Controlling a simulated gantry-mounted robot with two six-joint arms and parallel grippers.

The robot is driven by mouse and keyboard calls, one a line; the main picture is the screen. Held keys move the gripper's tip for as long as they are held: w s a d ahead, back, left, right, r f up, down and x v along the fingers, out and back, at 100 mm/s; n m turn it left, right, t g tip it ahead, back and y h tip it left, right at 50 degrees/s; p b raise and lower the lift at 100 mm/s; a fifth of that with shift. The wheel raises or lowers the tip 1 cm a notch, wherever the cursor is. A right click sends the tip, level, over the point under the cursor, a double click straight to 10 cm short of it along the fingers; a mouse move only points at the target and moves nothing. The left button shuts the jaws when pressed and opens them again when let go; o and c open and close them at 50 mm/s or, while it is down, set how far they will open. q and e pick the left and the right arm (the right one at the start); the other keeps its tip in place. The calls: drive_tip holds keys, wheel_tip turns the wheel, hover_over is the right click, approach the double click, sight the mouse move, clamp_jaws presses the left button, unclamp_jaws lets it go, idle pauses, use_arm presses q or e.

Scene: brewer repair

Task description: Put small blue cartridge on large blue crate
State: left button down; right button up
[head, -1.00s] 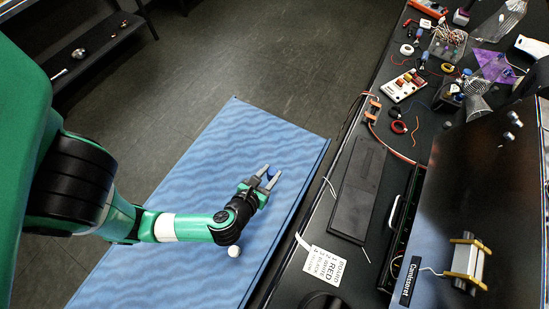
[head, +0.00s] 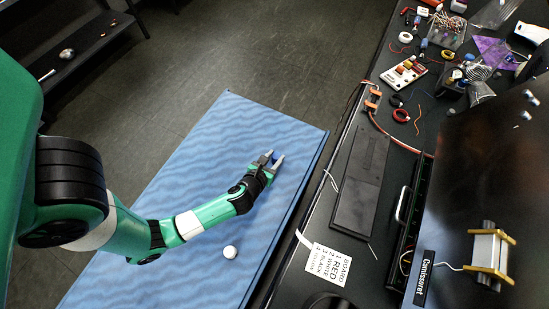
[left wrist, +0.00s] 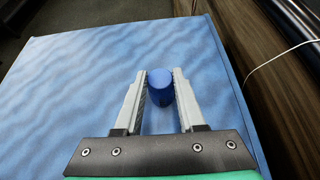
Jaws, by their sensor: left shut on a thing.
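The small blue cartridge (left wrist: 160,88) stands upright between the two fingers of my left gripper (left wrist: 160,78) in the left wrist view. In the head view my left gripper (head: 271,158) is over the far right part of the large blue crate (head: 205,140), shut on the cartridge. The fingers hide most of the cartridge there. The crate has a flat, wavy-patterned blue top. I cannot tell whether the cartridge touches it. My right gripper is not in view.
A small white round thing (head: 230,252) lies on the crate top, near my left forearm. A dark workbench (head: 335,235) with tools, wires and a labelled card (head: 327,264) runs along the crate's right side. The rest of the crate top is clear.

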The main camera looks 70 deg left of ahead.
use_arm(q)
drive_tip(key=c, duration=0.5)
unclamp_jaws()
drive_tip(key=shift+s+d+r, duration=0.1)
drive_tip(key=shift+d+r, duration=0.05)
drive_tip(key=shift+r, duration=0.1)
drive_tip(key=p+v, duration=0.2)
drive_tip(key=v, duration=0.9)
drive_tip(key=shift+s+d, duration=0.2)
